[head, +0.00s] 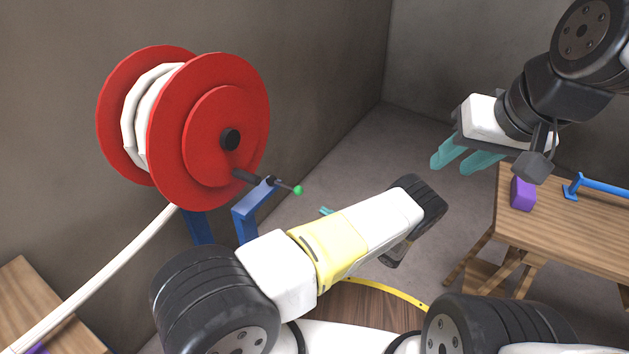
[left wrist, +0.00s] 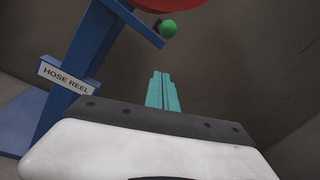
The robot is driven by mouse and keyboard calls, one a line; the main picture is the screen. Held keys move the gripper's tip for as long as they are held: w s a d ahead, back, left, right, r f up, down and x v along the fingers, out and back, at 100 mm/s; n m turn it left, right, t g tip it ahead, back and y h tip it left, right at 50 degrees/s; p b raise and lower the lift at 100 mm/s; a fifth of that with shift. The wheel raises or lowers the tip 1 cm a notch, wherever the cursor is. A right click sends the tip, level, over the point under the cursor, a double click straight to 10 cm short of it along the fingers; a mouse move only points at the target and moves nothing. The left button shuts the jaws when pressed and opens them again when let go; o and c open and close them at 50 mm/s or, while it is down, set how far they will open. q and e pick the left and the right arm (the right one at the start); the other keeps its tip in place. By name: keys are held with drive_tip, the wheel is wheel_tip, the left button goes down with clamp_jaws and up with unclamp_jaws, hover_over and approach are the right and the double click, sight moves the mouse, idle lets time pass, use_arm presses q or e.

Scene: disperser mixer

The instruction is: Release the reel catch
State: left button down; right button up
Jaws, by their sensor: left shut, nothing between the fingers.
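The red hose reel (head: 205,130) holds white hose and sits on a blue stand (head: 246,212) at the left of the head view. A small catch lever with a green knob (head: 298,190) sticks out at the top of the stand arm; the knob also shows in the left wrist view (left wrist: 169,28). My left gripper (left wrist: 163,92) is shut and empty, below and apart from the knob. In the head view, only a bit of its teal fingers (head: 327,211) shows behind my arm. My right gripper (head: 462,156) is open and empty at the upper right.
A wooden table (head: 560,222) at the right bears a purple block (head: 522,193) and a blue bracket (head: 592,186). White hose (head: 100,275) runs from the reel to a wooden surface (head: 30,290) at lower left. Grey walls stand behind the reel.

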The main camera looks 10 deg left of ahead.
sight(286, 186)
use_arm(q)
drive_tip(key=w+a+r, duration=0.2)
drive_tip(key=a+r, duration=0.2)
drive_tip(key=a, duration=0.4)
drive_tip(key=shift+w, duration=0.3)
drive_tip(key=shift+r, duration=0.1)
idle(0.4)
